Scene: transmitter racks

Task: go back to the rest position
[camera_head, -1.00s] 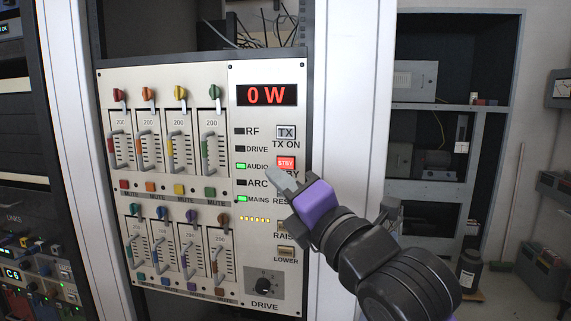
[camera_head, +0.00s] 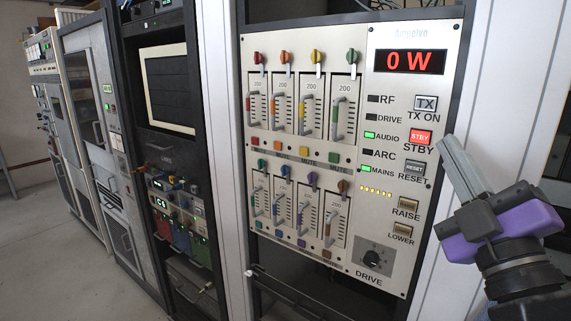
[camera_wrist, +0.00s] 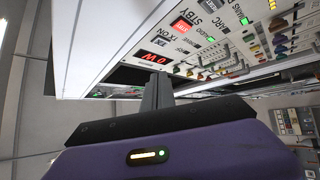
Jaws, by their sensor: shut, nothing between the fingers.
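My gripper (camera_head: 458,165) is at the right in the head view, with grey fingers shut together and nothing between them. It points up and to the left, in front of the white rack post, right of the transmitter panel (camera_head: 383,215). The panel's red display (camera_head: 410,61) reads 0 W. The STBY button (camera_head: 420,137) is lit red and the TX ON button (camera_head: 425,103) is grey-white. In the wrist view, my shut fingers (camera_wrist: 157,95) stand near the display (camera_wrist: 154,58), and the lit STBY button (camera_wrist: 180,26) shows above. I cannot tell the gap to the panel.
A white rack post (camera_head: 503,90) stands just right of the panel, behind my gripper. A dark rack with a blank screen (camera_head: 168,88) is left of it. More grey cabinets (camera_head: 95,120) line the left. The floor (camera_head: 40,240) at the lower left is clear.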

